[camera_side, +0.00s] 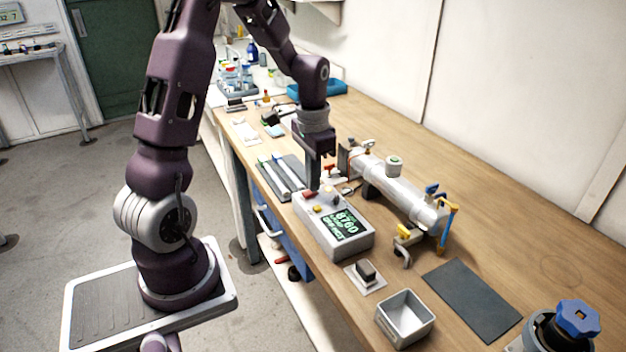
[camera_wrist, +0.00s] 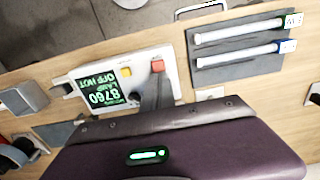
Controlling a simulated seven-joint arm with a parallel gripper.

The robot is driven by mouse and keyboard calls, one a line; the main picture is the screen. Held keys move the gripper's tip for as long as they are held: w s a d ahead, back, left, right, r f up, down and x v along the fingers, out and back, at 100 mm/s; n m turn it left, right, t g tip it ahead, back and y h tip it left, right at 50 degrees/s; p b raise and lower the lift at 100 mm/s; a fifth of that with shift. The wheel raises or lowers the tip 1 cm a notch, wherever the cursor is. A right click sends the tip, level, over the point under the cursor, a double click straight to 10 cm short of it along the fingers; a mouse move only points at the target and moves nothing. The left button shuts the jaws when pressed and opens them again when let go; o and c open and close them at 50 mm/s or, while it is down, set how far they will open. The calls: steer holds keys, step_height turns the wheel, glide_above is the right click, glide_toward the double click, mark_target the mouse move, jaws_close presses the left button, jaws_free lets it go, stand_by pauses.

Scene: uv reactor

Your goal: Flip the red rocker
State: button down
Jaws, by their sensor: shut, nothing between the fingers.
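The red rocker (camera_side: 309,194) sits at the far left corner of the top of a light grey control box (camera_side: 312,230). In the wrist view the red rocker (camera_wrist: 157,65) is at the box's upper right corner, just beyond my fingertips. My gripper (camera_side: 314,187) is shut and empty, pointing down at the rocker end of the box. In the wrist view my gripper (camera_wrist: 158,80) reaches close to the rocker; I cannot tell if it touches. A yellow button (camera_wrist: 126,72) and a green-lettered display (camera_wrist: 100,88) reading 8760, LAMP OFF HOT are on the same box.
A metal reactor tube (camera_side: 395,190) with coloured valves lies right of the box. Two white tubes (camera_wrist: 240,40) lie on a dark mat left of the box in the side view. A small grey tray (camera_side: 405,318) and a dark flat mat (camera_side: 472,298) are at the front.

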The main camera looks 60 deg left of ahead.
steer(key=shift+f, duration=0.3)
